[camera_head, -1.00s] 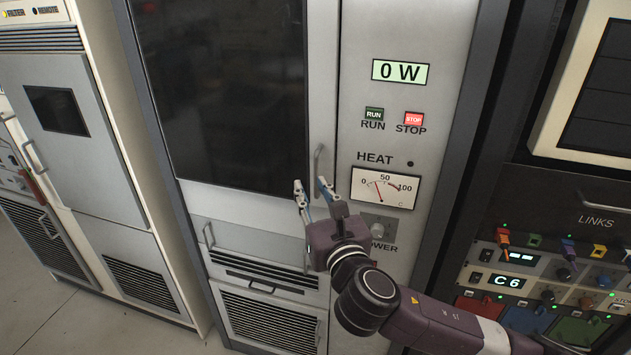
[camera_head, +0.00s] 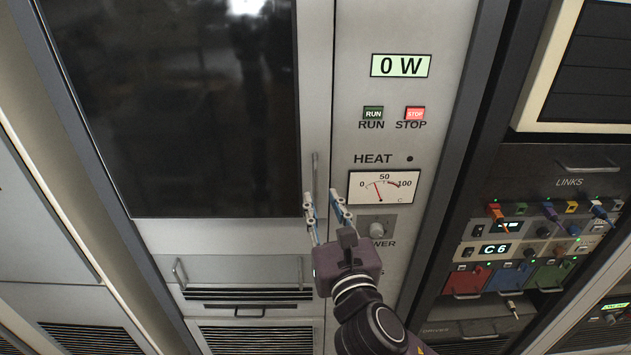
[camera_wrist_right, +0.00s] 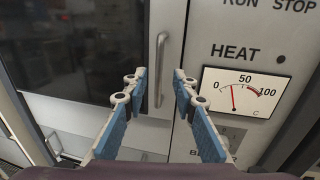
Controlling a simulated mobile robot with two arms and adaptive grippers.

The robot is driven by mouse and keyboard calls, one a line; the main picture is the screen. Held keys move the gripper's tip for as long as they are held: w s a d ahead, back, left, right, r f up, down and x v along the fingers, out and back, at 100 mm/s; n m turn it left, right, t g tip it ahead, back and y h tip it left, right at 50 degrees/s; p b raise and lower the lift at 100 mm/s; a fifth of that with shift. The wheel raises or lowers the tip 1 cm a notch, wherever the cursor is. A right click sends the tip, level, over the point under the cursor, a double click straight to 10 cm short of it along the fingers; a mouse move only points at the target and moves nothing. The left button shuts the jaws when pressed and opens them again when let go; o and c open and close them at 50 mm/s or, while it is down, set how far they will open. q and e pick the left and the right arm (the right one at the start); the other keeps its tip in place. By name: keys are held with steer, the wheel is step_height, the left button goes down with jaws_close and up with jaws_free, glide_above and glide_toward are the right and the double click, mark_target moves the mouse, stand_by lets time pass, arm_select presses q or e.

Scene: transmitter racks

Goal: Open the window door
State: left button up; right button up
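The window door (camera_head: 180,110) is a light grey framed door with a large dark pane, and it looks shut. Its vertical bar handle (camera_head: 315,177) is near the right edge of the door; it also shows in the right wrist view (camera_wrist_right: 161,68). My right gripper (camera_head: 324,196) is open, its blue-padded fingers pointing up at the handle. In the right wrist view the gripper (camera_wrist_right: 156,80) has the handle's lower part between its two fingertips in the picture, with no contact visible. My left gripper is not in view.
A drawer with a handle (camera_head: 180,273) is below the door. A links rack (camera_head: 535,235) with coloured plugs stands at the right.

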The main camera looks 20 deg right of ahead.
mark_target(316, 188)
steer(key=w+p, duration=0.1)
steer(key=w, duration=0.3)
steer(key=shift+w+d, duration=0.15)
steer(key=shift+d, duration=0.05)
steer(key=shift+w+a, duration=0.1)
steer(key=shift+w, duration=0.7)
steer(key=c, duration=0.6)
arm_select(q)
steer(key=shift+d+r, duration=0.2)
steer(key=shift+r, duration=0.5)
arm_select(e)
jaws_close()
